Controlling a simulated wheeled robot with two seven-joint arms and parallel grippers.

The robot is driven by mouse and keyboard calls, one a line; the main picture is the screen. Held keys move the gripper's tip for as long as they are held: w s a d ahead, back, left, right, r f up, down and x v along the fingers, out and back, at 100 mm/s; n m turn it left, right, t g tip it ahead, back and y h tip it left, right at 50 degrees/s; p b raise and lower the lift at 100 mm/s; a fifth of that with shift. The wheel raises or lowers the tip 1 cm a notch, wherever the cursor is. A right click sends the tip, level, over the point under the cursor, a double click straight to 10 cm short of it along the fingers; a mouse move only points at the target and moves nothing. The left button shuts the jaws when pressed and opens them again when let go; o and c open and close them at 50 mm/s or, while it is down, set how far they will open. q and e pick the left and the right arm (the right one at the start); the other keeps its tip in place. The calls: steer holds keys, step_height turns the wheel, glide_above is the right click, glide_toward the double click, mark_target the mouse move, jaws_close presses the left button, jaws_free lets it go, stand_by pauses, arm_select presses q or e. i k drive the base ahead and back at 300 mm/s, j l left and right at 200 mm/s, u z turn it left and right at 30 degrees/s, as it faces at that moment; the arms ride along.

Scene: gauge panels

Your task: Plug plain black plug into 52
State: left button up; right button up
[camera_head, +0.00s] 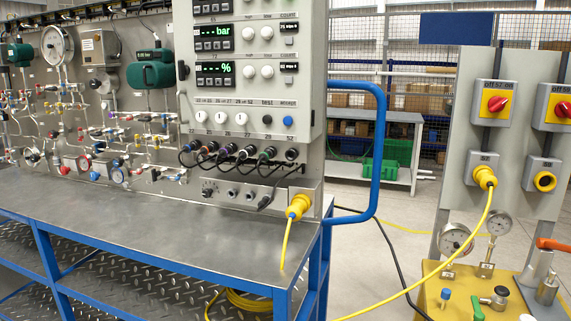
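A row of round connectors with black cables runs along the lower part of the grey gauge panel (258,90). The label 52 (289,137) is at the right end of the label row, with a dark round connector (291,154) below it. A black plug (264,203) with a dark cable is at the sloped lower strip; I cannot tell whether it is seated there or only resting. Several other connectors carry coloured rings; the fine detail is too small to tell. Neither of my grippers is in view.
The grey bench top (130,250) is clear in front of the panel. A yellow plug (298,206) with a yellow cable sits at the panel's lower right corner. A blue tube handle (381,150) stands at the bench's right end. Yellow and black cables cross the floor.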

mark_target(262, 202)
steer(key=i+j, duration=0.1)
steer(key=j, duration=0.5)
steer(key=i+j, duration=0.15)
steer(key=j, duration=0.45)
steer(key=i+j+z, duration=0.1)
steer(key=j, duration=0.5)
steer(key=i+j, duration=0.1)
steer(key=j, duration=0.55)
steer(key=i+j, duration=0.1)
steer(key=j, duration=0.5)
